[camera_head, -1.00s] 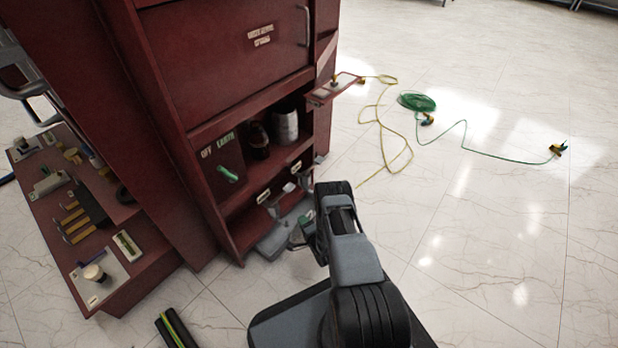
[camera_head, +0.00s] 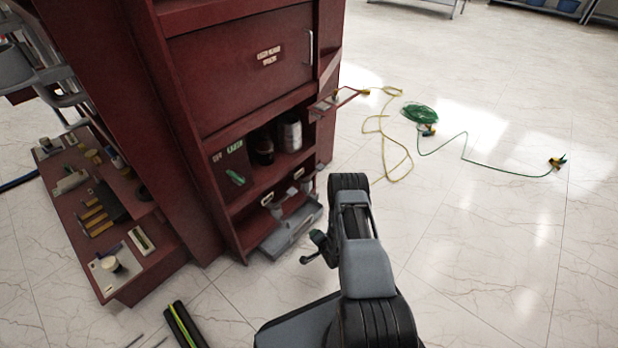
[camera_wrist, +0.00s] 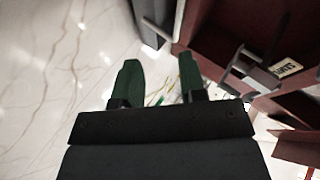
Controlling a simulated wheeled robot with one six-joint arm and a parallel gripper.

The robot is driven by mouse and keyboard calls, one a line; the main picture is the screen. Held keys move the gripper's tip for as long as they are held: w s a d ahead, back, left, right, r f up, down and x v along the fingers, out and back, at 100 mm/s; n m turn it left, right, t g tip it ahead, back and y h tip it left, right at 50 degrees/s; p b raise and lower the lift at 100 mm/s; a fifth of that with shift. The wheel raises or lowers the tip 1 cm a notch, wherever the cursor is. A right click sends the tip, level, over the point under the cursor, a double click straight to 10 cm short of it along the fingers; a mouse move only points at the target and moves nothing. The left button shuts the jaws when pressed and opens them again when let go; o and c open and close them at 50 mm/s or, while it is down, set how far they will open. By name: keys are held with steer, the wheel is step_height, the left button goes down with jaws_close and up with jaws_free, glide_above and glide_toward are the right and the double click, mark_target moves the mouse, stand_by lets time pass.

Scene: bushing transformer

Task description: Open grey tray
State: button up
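The grey tray (camera_head: 284,240) sits low at the foot of the red cabinet, under the bottom shelf, its front standing out a little past the cabinet's edge. A grey piece at the top of the wrist view (camera_wrist: 152,22) looks like part of it, cut off by the frame. My gripper (camera_head: 314,247) is just right of the tray in the head view, apart from it. In the wrist view its two dark green fingers (camera_wrist: 160,78) are spread with nothing gripped between them, over pale floor. The tray's far side is hidden in the cabinet.
The red cabinet (camera_head: 245,62) has shelves with jars and a small ledge sticking out at right. A red bench (camera_head: 150,282) with tools stands at left. Yellow (camera_head: 386,152) and green (camera_head: 462,134) cables lie on the floor at right. Floor between is clear.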

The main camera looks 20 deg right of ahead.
steer(key=w+r+n+p, duration=0.1)
steer(key=w+r+p, duration=0.3)
steer(key=r, duration=0.8)
steer(key=w+r+n+p, duration=0.1)
steer(key=w+r+p, duration=0.3)
steer(key=r, duration=0.8)
steer(key=shift+w+d+r, duration=0.15)
steer(key=shift+w+r, duration=0.25)
steer(key=shift+w, duration=0.05)
steer(key=s+a+r+n+g+h+p, duration=0.1)
steer(key=s+a+r+n+g+p, duration=0.15)
steer(key=r+p, duration=1.1)
steer(key=s+a+r+n+g+p, duration=0.1)
steer(key=s+a+r+n+p, duration=0.2)
steer(key=r, duration=2.1)
steer(key=s+a+r+n+g+p, duration=0.2)
steer(key=s+r+p, duration=0.3)
steer(key=s+r, duration=0.6)
steer(key=s+a+r+n+g+p, duration=0.2)
steer(key=s+r+p, duration=0.4)
steer(key=s+r, duration=0.5)
steer(key=shift+s+a+r+n+y+p, duration=0.15)
steer(key=shift+s+a+n+y+p, duration=0.25)
steer(key=shift+a+n, duration=0.65)
